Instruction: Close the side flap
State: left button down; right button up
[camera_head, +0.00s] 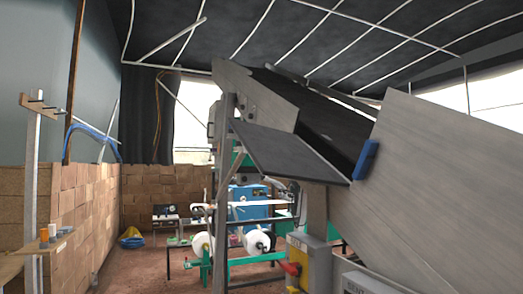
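The side flap (285,152) looks to be the dark flat panel with a pale edge on the near side of the large inclined grey machine (440,165). It juts out from the machine's side, tilted, with its right end lower. An opening shows between the flap and the dark inclined belt (320,112) behind it. A blue block (367,160) sits on the edge of the grey side panel, just right of the flap. Neither of my grippers is in view, and nothing is seen touching the flap.
A grey post (223,190) stands under the flap's left end. Below are a yellow box with a red switch (292,268) and a green frame with white rolls (258,241). Brown floor between is open.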

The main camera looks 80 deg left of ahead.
aim_at(276, 154)
jog(key=k+j+u, duration=0.15)
jog(key=u, duration=0.35)
jog(key=k+j+u, duration=0.15)
jog(key=j+u, duration=0.15)
jog(key=u, duration=0.2)
jog(key=k+j+u, duration=0.15)
jog(key=j, duration=0.25)
jog(key=k+j+u, duration=0.2)
jog(key=j, duration=1)
jog(key=k+u, duration=0.05)
